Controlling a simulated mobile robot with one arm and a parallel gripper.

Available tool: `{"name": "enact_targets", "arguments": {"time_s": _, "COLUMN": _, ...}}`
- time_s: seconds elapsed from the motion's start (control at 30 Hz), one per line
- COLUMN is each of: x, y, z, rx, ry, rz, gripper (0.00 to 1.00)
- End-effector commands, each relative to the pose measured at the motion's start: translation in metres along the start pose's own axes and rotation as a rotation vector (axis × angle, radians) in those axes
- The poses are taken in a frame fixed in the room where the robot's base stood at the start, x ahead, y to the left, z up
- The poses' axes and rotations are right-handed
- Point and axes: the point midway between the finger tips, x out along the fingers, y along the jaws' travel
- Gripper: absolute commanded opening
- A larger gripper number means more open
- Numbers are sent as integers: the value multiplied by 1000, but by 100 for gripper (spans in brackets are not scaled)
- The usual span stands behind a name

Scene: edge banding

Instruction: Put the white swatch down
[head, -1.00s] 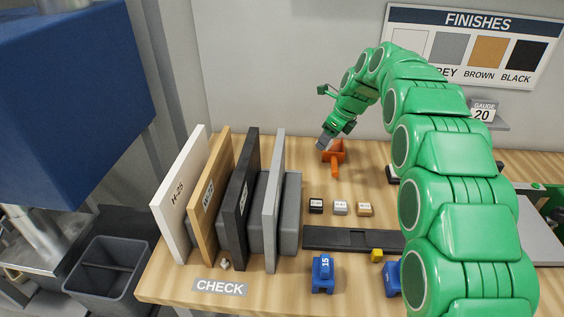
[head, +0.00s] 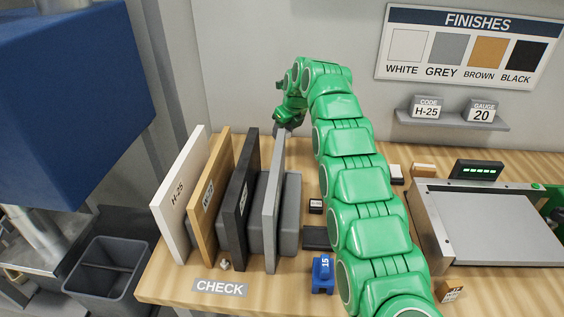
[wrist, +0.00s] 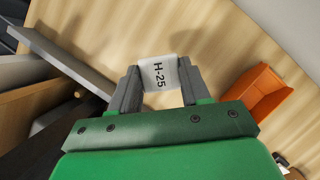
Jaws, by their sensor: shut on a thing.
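The white swatch (wrist: 158,72), marked H-25, sits between the two fingertips of my gripper (wrist: 157,80) in the wrist view. My gripper is shut on it, with wooden table top showing beyond it. In the head view my gripper (head: 288,130) is at the back of the table, by the far upper end of the grey panel (head: 272,215). The swatch cannot be made out in the head view. Whether it touches the table cannot be told.
White (head: 180,195), brown (head: 208,200) and black (head: 238,205) panels stand upright left of the grey one. An orange holder (wrist: 258,92) lies right of my gripper in the wrist view. A blue block (head: 322,274) stands at the front. Bare wood shows around the swatch.

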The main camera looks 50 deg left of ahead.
Motion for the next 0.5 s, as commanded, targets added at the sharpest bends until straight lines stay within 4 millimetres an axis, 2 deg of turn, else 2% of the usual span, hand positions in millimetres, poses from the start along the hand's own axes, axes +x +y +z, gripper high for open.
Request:
{"name": "enact_targets", "arguments": {"time_s": 0.37, "x": 17, "y": 2, "z": -6, "rx": 2, "ry": 2, "rz": 0, "gripper": 13}}
{"name": "enact_targets", "arguments": {"time_s": 0.5, "x": 35, "y": 2, "z": -14, "rx": 4, "ry": 6, "rz": 3, "gripper": 13}}
